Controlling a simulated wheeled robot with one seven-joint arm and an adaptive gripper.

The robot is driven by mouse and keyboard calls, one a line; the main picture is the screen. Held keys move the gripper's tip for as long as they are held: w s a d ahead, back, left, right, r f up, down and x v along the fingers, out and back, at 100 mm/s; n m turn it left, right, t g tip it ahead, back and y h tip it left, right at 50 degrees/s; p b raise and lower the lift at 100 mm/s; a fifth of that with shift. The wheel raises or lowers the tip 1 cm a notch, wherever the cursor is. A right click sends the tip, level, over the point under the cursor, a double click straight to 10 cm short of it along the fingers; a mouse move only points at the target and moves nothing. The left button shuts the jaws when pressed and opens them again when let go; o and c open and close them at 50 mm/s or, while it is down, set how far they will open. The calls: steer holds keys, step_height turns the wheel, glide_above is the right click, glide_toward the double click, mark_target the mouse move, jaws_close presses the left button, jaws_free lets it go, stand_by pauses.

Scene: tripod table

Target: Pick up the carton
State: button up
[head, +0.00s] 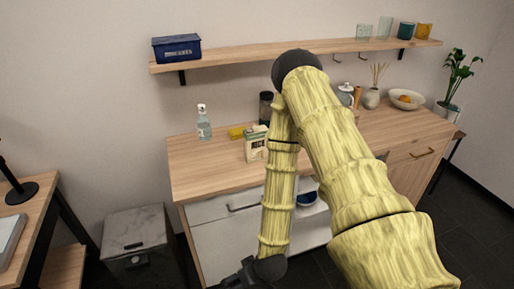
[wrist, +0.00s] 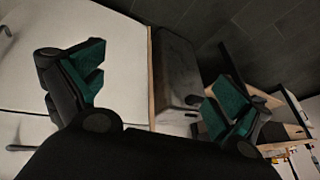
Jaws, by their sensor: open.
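The carton (head: 254,144), pale with a green and dark print, stands upright on the wooden counter (head: 205,167), just left of my arm in the head view. My arm hides part of its right side. My gripper (head: 242,275) is low at the bottom edge of the head view, in front of the cabinet and well below the carton. In the wrist view my gripper (wrist: 158,88) is open, its two green-padded fingers wide apart with nothing between them. I cannot make out the carton in the wrist view.
A shelf (head: 240,59) runs above. A grey bin (head: 136,240) stands left of the cabinet. The counter's front left is clear.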

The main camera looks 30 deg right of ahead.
steer(key=w+d+r+t+b, duration=0.1)
steer(key=w+d+r+t, duration=0.15)
steer(key=w, duration=0.35)
steer(key=w+d+r+t, duration=0.1)
steer(key=w+r, duration=0.2)
steer(key=w, duration=0.2)
steer(key=m+t+h+b, duration=0.25)
steer(key=t+h, duration=0.35)
steer(key=t, duration=0.3)
glide_toward(258, 140)
steer(key=w+d, duration=0.1)
steer(key=w, duration=0.1)
steer(key=shift+x, duration=2.45)
steer(key=shift+a+x, duration=0.25)
steer(key=shift+x, duration=0.8)
steer(key=shift+p+x, duration=0.55)
steer(key=shift+x, duration=1.1)
steer(key=shift+f, duration=0.1)
steer(key=shift+c, duration=0.4)
steer(key=c, duration=1)
